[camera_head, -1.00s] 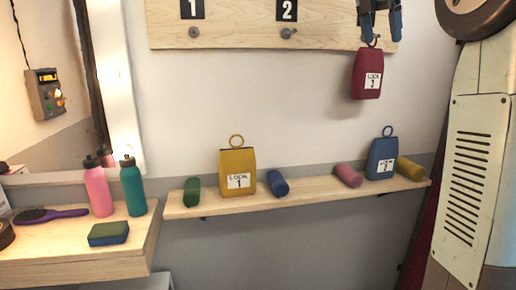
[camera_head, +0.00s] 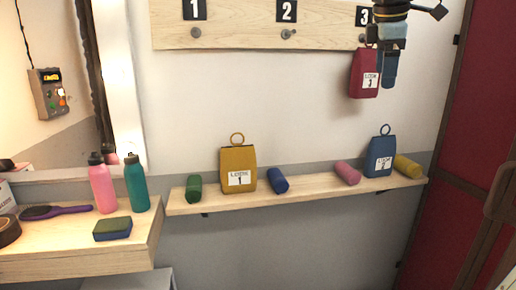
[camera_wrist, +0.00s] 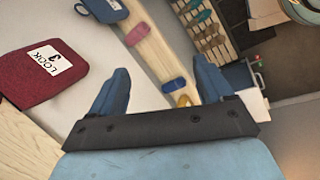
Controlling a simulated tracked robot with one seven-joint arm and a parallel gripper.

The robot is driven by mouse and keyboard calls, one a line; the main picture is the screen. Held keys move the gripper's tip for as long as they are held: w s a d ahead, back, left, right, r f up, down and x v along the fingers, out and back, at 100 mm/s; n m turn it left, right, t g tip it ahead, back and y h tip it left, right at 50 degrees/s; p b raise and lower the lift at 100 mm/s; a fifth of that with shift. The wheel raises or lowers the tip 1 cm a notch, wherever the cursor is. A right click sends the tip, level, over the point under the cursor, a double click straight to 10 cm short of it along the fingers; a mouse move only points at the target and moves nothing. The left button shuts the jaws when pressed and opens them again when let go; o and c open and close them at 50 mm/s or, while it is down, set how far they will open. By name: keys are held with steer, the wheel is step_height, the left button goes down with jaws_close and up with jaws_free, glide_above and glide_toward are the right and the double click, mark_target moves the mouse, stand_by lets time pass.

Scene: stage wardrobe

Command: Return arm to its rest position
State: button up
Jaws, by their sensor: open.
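My gripper (camera_head: 389,68) is open and empty, pointing down in front of the right end of the peg board. The wrist view shows its two blue fingers spread apart (camera_wrist: 162,85) with nothing between them. The dark red bag labelled "LOOK 3" (camera_head: 364,76) hangs below the number 3 on the board, just left of my gripper. It also lies at the left of the wrist view (camera_wrist: 44,72), outside the fingers. My gripper partly hides the bag's right side and its peg in the head view.
A narrow shelf (camera_head: 310,187) carries a yellow bag (camera_head: 238,170), a blue bag (camera_head: 380,156) and several coloured rolls. Pegs 1 and 2 on the board (camera_head: 235,36) are empty. A red door (camera_head: 455,130) stands at right. Bottles (camera_head: 137,187) stand on the left counter.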

steer(key=s+a+f+m+t+y, duration=0.1)
steer(key=s+a+f+m, duration=0.1)
steer(key=s+f+m, duration=0.5)
steer(key=s+a+f+m+t+y, duration=0.1)
steer(key=s+a+f+m, duration=0.2)
steer(key=s+f+m, duration=0.4)
steer(key=s+f, duration=0.4)
steer(key=f, duration=0.4)
steer(key=shift+a+f+m, duration=0.15)
steer(key=shift+f+m, duration=0.15)
steer(key=shift+f, duration=0.1)
steer(key=shift+s+r, duration=0.1)
